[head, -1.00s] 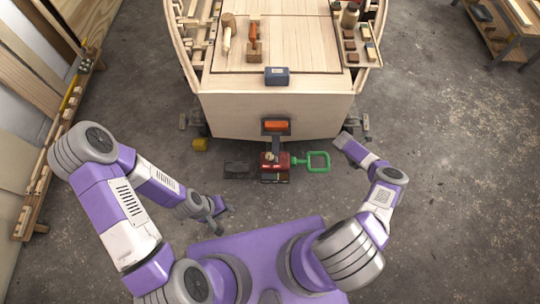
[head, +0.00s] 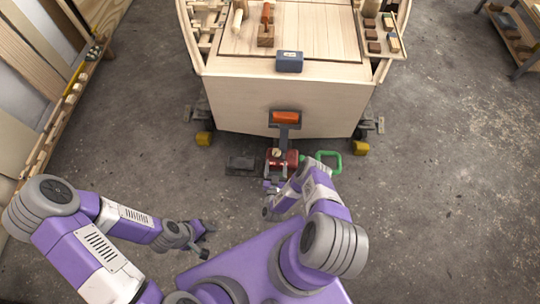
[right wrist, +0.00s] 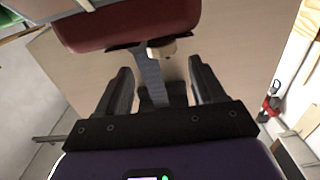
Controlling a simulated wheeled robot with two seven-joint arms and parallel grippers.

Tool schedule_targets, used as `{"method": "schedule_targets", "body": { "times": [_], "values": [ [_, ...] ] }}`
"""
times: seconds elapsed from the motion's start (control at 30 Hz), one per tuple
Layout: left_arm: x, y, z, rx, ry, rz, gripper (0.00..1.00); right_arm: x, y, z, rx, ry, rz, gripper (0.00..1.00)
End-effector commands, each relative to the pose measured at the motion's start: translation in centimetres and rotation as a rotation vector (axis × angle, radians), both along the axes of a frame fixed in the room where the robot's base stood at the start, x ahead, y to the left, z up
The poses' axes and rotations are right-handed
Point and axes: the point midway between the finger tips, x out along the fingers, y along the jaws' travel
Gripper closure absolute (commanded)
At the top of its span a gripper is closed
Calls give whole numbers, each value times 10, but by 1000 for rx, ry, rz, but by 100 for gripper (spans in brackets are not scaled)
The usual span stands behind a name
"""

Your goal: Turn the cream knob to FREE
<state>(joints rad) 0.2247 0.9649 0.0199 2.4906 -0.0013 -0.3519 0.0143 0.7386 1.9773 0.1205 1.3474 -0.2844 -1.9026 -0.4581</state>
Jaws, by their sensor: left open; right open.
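The cream knob (head: 277,153) sits on a small red unit (head: 291,155) at the foot of the hull's flat end. In the right wrist view the knob (right wrist: 162,49) is a small cream piece under the red body (right wrist: 125,27), just beyond my fingertips and roughly between them. My right gripper (head: 273,184) is open, close on the near side of the red unit; its two dark fingers (right wrist: 160,75) are apart with nothing held. My left gripper (head: 208,232) is open and empty, low at the left, away from the unit. Any marking such as FREE is too small to read.
A green handle (head: 329,160) sticks out right of the red unit, partly behind my right arm. Yellow chocks (head: 203,139) flank the hull (head: 240,103). Open floor lies to the right.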

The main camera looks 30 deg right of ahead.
Motion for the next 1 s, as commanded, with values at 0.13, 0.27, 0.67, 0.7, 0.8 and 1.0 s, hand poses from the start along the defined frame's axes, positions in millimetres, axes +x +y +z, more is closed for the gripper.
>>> {"method": "schedule_targets", "body": {
  "times": [0.13, 0.27, 0.67, 0.7, 0.8, 1.0],
  "values": [
    [0, 0, -6, 0, -1, 0, 57, 13, -6, -1, -7, -2, 11, 31],
    [0, 0, -14, 0, -1, 0, 57, 32, -17, -1, -8, -3, 10, 31],
    [0, 0, -26, 0, 0, 0, 57, 64, -37, 0, -4, 0, 9, 31],
    [0, 0, -26, 0, 0, 0, 57, 65, -37, 0, -4, 0, 10, 31],
    [0, 0, -26, 0, 0, 0, 57, 65, -37, 0, -4, 0, 10, 31],
    [0, 0, -26, 0, 0, 0, 57, 64, -37, 0, -4, 0, 9, 50]
  ]
}}
